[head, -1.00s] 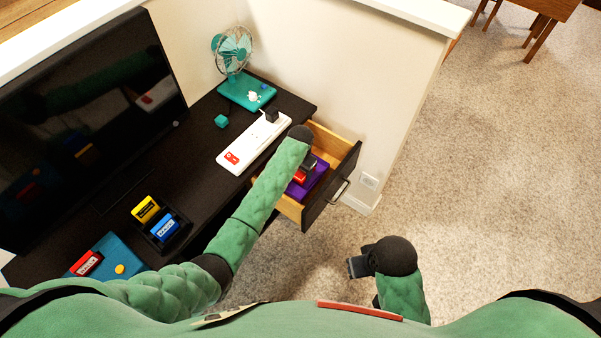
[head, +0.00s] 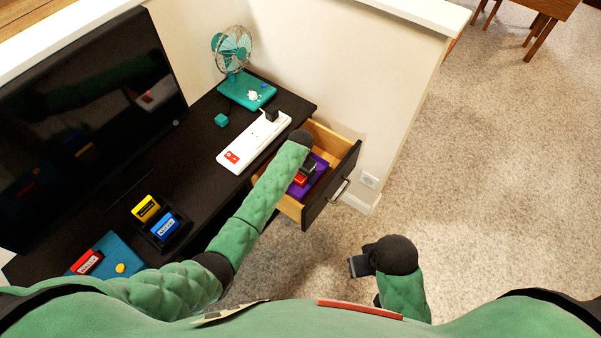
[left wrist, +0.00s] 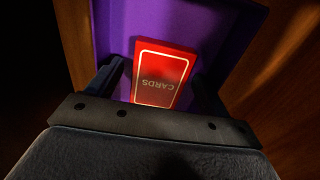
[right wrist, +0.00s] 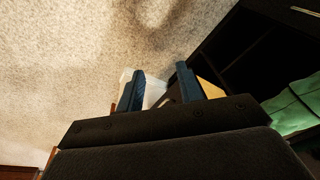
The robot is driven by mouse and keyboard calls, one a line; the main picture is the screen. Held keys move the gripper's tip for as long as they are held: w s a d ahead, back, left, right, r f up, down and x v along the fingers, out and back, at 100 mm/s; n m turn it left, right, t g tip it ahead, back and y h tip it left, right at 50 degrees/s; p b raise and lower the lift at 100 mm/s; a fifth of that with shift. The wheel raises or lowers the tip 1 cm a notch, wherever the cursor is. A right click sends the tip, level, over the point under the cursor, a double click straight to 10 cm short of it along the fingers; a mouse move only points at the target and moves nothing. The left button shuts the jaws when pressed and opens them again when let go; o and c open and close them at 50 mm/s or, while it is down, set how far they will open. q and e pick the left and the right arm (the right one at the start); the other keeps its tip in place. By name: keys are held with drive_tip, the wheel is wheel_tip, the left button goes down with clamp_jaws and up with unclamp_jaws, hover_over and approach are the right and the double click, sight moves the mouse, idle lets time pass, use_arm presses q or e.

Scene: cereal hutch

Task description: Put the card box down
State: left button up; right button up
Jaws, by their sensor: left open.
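The red card box (left wrist: 162,80), marked CARDS, lies on the purple tray (left wrist: 220,30) inside the open drawer (head: 331,186). In the head view, the card box (head: 299,179) is partly covered by my left gripper (head: 306,172). In the left wrist view, my left gripper (left wrist: 155,85) is open, with a finger on each side of the box and a gap visible on the right. The near end of the box is hidden by the gripper body. My right gripper (head: 358,266) is open and empty, over the floor outside the drawer.
Another red box (head: 86,262) lies on a teal pad. A wall (head: 345,95) stands behind the drawer.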

use_arm(q)
wheel_tip(320, 180, up, 12)
drive_tip(key=shift+b, duration=0.4)
drive_tip(key=shift+r, duration=0.1)
idle(0.6)
wheel_tip(320, 180, up, 18)
drive_tip(key=n+t+h, duration=0.2)
drive_tip(key=t, duration=0.3)
hover_over(301, 174)
drive_tip(key=a, duration=0.2)
drive_tip(key=s+a+r, duration=0.2)
drive_tip(key=s, duration=0.2)
drive_tip(key=s+a+f+n, duration=0.1)
drive_tip(key=s+a, duration=0.3)
drive_tip(key=s, duration=0.5)
drive_tip(key=s+a+f+n, duration=0.1)
drive_tip(key=s+a, duration=0.3)
drive_tip(key=s, duration=0.5)
drive_tip(key=s+a+f+g, duration=0.1)
drive_tip(key=s+f, duration=0.4)
drive_tip(key=s, duration=0.4)
drive_tip(key=s+a+f+n+g, duration=0.1)
drive_tip(key=s+f+g, duration=0.1)
drive_tip(key=s+f, duration=0.3)
drive_tip(key=s, duration=0.4)
drive_tip(key=shift+s, duration=0.25)
